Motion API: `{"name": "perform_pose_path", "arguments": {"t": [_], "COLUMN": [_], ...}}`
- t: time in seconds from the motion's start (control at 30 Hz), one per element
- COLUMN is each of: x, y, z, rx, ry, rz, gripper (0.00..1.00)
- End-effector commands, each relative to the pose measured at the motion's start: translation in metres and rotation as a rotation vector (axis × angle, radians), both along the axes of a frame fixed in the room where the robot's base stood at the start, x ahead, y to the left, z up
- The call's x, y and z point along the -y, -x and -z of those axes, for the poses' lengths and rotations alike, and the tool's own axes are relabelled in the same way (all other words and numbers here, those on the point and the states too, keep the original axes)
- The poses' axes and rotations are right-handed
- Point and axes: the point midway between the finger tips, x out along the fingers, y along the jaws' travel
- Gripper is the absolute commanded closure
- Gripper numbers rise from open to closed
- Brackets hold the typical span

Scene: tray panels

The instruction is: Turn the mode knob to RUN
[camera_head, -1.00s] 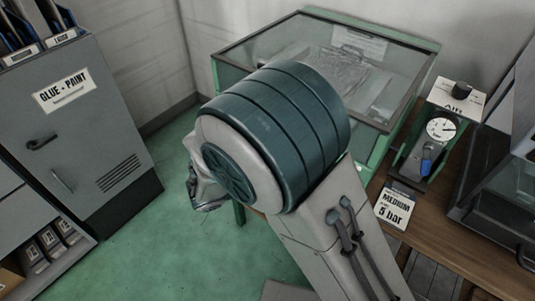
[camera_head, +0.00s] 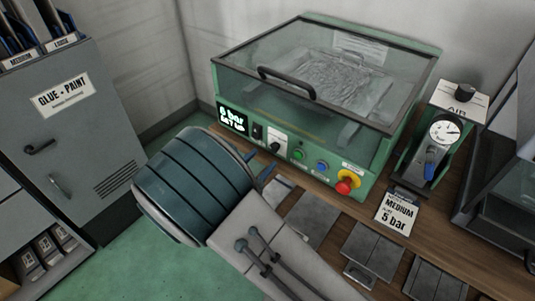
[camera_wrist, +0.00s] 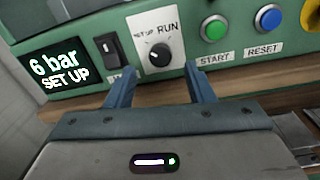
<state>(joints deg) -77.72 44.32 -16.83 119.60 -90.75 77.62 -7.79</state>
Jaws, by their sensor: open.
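The mode knob (camera_wrist: 160,55) is a round black knob on a white plate marked SET UP at left and RUN at right. I cannot clearly tell its pointer direction. It also shows in the head view (camera_head: 274,146) on the green machine's front. The display (camera_wrist: 59,68) reads "6 bar SET UP". My gripper (camera_wrist: 161,70) is open in the wrist view, its two blue fingers apart below the knob, one toward each side, with nothing between them. In the head view my arm mostly hides the gripper.
A black rocker switch (camera_wrist: 110,46) sits left of the knob. The green START button (camera_wrist: 214,28) and blue RESET button (camera_wrist: 268,18) are at right. A red emergency button (camera_head: 344,187), an air gauge (camera_head: 443,131) and a "MEDIUM 5 bar" card (camera_head: 398,211) stand further right.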

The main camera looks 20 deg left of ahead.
Motion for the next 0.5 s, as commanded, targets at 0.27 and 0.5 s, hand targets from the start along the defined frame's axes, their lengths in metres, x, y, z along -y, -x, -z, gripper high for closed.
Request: {"name": "perform_pose_path", "arguments": {"t": [0.27, 0.5], "x": [0.012, 0.013], "y": [-0.032, -0.035], "z": [0.000, 0.000], "rx": [0.000, -0.001], "ry": [0.000, -0.001], "rz": [0.002, 0.001], "gripper": [0.52, 0.52]}}
